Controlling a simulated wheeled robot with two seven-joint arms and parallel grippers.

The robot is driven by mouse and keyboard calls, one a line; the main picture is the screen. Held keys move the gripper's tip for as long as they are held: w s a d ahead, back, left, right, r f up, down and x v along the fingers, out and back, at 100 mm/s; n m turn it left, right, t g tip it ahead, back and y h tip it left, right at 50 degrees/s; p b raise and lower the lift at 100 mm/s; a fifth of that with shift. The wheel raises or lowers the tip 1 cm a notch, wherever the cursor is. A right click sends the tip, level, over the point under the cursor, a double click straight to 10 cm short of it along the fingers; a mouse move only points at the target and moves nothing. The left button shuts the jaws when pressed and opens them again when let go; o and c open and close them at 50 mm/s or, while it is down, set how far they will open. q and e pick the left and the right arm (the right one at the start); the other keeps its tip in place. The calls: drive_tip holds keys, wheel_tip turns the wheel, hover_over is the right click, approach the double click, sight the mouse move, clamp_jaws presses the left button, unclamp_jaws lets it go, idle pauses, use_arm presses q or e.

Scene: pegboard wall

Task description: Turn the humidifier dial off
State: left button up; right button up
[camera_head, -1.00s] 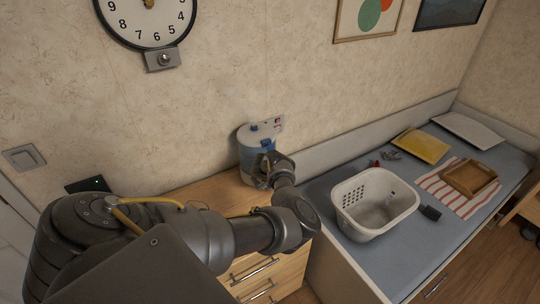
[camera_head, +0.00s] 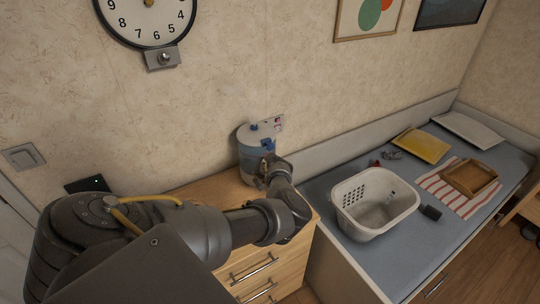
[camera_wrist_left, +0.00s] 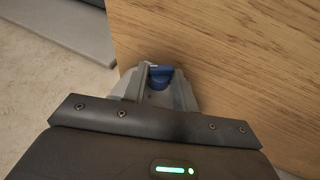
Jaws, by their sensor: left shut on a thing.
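The humidifier (camera_head: 250,155), a white and blue-grey container with blue parts on top, stands on the wooden drawer cabinet against the wall. My left arm reaches in from the left, and its gripper (camera_head: 264,172) is at the humidifier's front, partly covering it. In the left wrist view, the left gripper (camera_wrist_left: 159,82) is shut on the blue dial (camera_wrist_left: 160,73), which shows between the two fingers. The fingers hide part of the dial, and I cannot read its setting. My right gripper is not in view.
The wooden cabinet top (camera_head: 205,188) is otherwise mostly clear. To the right, a white basket (camera_head: 375,222) stands on a grey-blue surface, with a yellow pad (camera_head: 421,146) and a wooden tray (camera_head: 468,178) on a striped cloth. A clock (camera_head: 148,18) hangs above left.

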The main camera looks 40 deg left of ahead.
use_arm(q)
drive_tip(key=shift+s+f, duration=0.1)
drive_tip(key=shift+f, duration=0.05)
drive_tip(key=shift+s+f+t+b, duration=0.15)
drive_tip(key=shift+f+t+b, duration=0.15)
drive_tip(key=shift+t+b, duration=0.55)
drive_tip(key=t+b, duration=0.1)
drive_tip(key=b, duration=0.3)
drive_tip(key=n+t+b, duration=0.1)
drive_tip(key=t+b, duration=0.1)
drive_tip(key=b, duration=0.2)
drive_tip(key=t+h+b, duration=0.1)
drive_tip(key=b, duration=0.2)
drive_tip(key=shift+s+a+f+b, duration=0.1)
drive_tip(key=shift+s+f+b, duration=0.2)
drive_tip(key=shift+b, duration=0.1)
drive_tip(key=shift+r+t+b, duration=0.15)
drive_tip(key=shift+t+b, duration=0.2)
drive_tip(key=shift+b, duration=0.1)
drive_tip(key=o, duration=0.9)
drive_tip(key=shift+r, duration=0.15)
